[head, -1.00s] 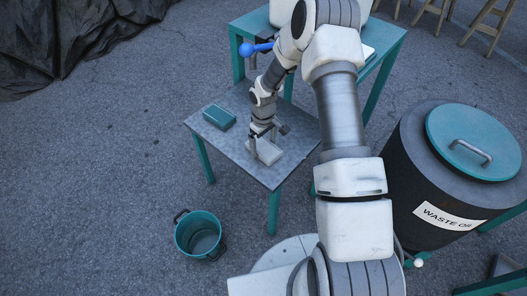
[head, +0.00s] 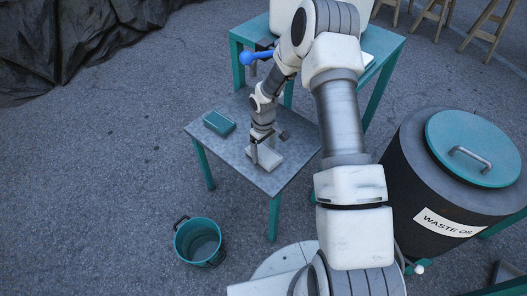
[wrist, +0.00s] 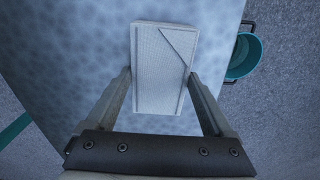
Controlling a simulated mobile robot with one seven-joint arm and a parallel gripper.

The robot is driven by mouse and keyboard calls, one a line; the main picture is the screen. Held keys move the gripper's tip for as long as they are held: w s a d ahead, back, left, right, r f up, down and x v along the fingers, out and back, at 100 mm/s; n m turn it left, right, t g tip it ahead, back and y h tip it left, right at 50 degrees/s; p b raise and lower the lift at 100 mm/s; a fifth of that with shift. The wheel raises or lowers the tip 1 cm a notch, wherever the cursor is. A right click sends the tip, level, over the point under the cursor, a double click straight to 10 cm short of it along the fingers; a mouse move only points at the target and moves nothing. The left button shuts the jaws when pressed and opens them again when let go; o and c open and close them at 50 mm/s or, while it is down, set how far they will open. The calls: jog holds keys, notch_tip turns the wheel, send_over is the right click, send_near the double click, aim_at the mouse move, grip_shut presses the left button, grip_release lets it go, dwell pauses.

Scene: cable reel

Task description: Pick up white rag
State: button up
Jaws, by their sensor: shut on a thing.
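The white rag (head: 270,159) is a folded, flat, pale block at the front right part of the low grey table (head: 222,150). In the wrist view the rag (wrist: 160,68) lies lengthwise between my two fingers, with a diagonal fold at its upper right. My gripper (head: 263,157) points down at the rag from above. In the wrist view my gripper (wrist: 160,78) is shut on the rag's two long sides. The rag appears at table level; I cannot tell whether it is clear of the top.
A teal box (head: 219,123) sits on the table left of my gripper. A teal bucket (head: 200,241) stands on the ground in front. A taller teal table (head: 384,48) is behind, with a blue-ended item (head: 252,54) near its edge. A waste oil drum (head: 400,166) stands right.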

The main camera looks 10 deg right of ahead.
aim_at(264, 153)
notch_tip(264, 153, up, 4)
jog(key=shift+f+p, duration=0.15)
jog(key=shift+p, duration=0.6)
jog(key=d+p, duration=0.1)
jog(key=d, duration=0.5)
jog(key=w+d+p, duration=0.1)
jog(key=d, duration=0.5)
jog(key=w+d+p, duration=0.1)
jog(key=d, duration=0.5)
jog(key=shift+f, duration=0.35)
